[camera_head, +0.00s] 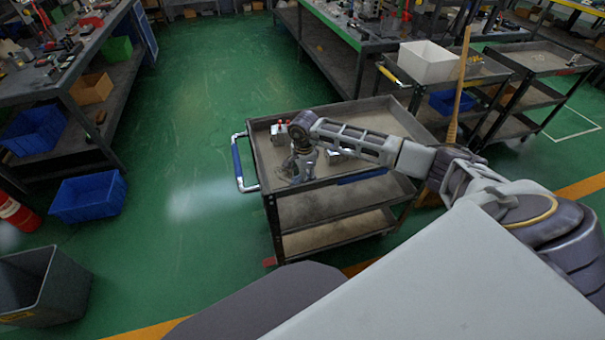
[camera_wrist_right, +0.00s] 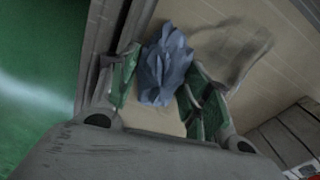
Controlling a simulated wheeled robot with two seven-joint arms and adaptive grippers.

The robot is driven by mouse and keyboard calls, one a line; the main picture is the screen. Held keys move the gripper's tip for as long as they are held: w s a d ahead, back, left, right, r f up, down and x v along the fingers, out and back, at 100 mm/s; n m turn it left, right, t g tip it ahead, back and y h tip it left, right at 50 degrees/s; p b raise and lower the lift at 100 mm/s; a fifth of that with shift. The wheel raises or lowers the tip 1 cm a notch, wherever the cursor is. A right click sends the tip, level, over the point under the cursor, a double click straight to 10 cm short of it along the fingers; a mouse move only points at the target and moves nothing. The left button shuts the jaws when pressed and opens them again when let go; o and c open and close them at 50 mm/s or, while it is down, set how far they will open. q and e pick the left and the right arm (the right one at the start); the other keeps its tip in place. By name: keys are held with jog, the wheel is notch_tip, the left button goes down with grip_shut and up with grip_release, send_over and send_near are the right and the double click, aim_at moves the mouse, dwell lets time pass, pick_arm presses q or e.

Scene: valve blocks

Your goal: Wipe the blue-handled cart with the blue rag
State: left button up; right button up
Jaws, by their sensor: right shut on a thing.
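The blue-handled cart (camera_head: 375,115) stands in the middle of the head view, with its blue handle (camera_head: 238,165) on the left end. My right gripper (camera_head: 302,168) reaches down to the left part of its top tray. In the right wrist view, my right gripper (camera_wrist_right: 165,82) is shut on the crumpled blue rag (camera_wrist_right: 166,66), which lies between the green-padded fingers. The rag is at or just above the beige tray surface, close to the rim; contact is hard to tell. A dark smudge (camera_wrist_right: 245,50) marks the tray. My left gripper is out of view.
A small red-and-metal part (camera_head: 280,131) sits on the cart's tray by my gripper. A grey block (camera_wrist_right: 285,135) shows at lower right in the wrist view. A second cart with a white bin (camera_head: 427,62) stands behind right.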

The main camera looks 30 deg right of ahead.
jog(key=shift+s+a+f, duration=0.15)
jog(key=shift+s+a, duration=0.05)
jog(key=shift+a+f, duration=0.1)
jog(key=shift+a, duration=0.45)
jog(key=shift+a+f+b, duration=0.1)
jog(key=shift+a+b, duration=0.2)
jog(key=shift+a, duration=0.15)
jog(key=shift+w, duration=0.25)
jog(key=shift+o, duration=0.2)
jog(key=shift+w+d+b, duration=0.15)
jog(key=shift+w+b, duration=0.5)
jog(key=shift+b, duration=0.05)
jog(key=shift+w+d+b, duration=0.25)
jog(key=shift+w+b, duration=0.1)
jog(key=shift+w, duration=0.2)
jog(key=shift+w+d+b, duration=0.25)
jog(key=shift+w+b, duration=0.05)
jog(key=shift+w, duration=0.2)
jog(key=shift+c, duration=0.2)
jog(key=shift+w+d+r, duration=0.2)
jog(key=shift+w, duration=0.05)
